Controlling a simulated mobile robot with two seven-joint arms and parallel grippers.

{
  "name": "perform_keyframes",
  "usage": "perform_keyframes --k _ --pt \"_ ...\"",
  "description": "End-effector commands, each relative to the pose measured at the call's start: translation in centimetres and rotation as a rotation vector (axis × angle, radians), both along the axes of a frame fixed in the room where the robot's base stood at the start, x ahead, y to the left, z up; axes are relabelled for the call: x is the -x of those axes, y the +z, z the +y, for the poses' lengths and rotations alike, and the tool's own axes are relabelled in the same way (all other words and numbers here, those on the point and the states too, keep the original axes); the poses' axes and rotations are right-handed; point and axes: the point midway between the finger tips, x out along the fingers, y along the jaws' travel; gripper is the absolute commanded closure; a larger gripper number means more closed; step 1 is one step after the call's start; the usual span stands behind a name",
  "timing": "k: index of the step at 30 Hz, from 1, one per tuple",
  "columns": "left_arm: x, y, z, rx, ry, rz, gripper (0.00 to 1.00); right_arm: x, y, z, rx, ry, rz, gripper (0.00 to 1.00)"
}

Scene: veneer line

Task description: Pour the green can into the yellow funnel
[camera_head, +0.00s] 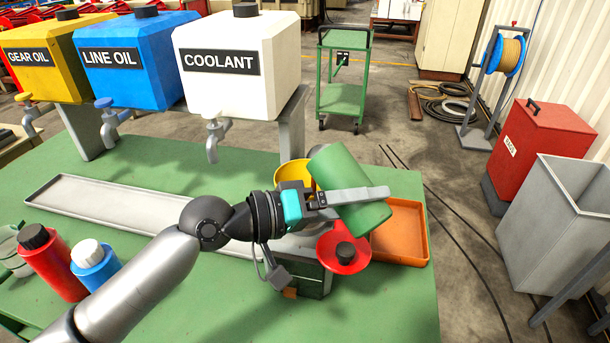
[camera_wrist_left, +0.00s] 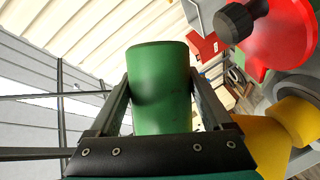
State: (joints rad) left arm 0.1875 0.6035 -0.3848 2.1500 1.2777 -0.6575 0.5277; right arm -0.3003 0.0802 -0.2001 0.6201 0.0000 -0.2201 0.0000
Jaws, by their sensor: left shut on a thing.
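My left gripper (camera_head: 352,197) is shut on the green can (camera_head: 338,167), with one finger across its near side. The can is held tilted above the table, its upper end leaning left towards the yellow funnel (camera_head: 291,172). The funnel is just left of the can and partly hidden behind my wrist. In the left wrist view the can (camera_wrist_left: 160,90) sits between both fingers, and the yellow funnel (camera_wrist_left: 262,143) is at lower right. The can's mouth and any liquid cannot be seen. My right gripper is not in view.
A red round part with a black knob (camera_head: 343,254) is below the can. An orange tray (camera_head: 408,232) lies to its right. Red (camera_head: 50,265) and blue (camera_head: 95,264) bottles stand at left. A long grey tray (camera_head: 120,200) and the white coolant tank (camera_head: 240,62) are behind.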

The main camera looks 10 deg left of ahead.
Motion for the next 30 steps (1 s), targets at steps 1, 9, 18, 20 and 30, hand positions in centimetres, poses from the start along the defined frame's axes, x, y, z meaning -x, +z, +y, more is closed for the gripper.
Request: perform_keyframes --k 1,9,18,20,30 --pt "-0.01 0.20 -0.01 0.007 0.001 -0.001 0.98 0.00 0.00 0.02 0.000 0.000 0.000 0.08" --pt "0.00 0.37 -0.04 0.022 0.001 0.012 0.98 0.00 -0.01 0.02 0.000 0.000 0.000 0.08" --pt "0.03 0.52 -0.07 0.036 0.000 0.023 0.98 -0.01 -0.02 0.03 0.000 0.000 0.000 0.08" --pt "0.04 0.55 -0.08 0.039 0.000 0.025 0.98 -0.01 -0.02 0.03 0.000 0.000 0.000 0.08" --pt "0.06 0.67 -0.10 0.053 0.000 0.036 0.98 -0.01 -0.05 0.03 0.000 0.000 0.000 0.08"
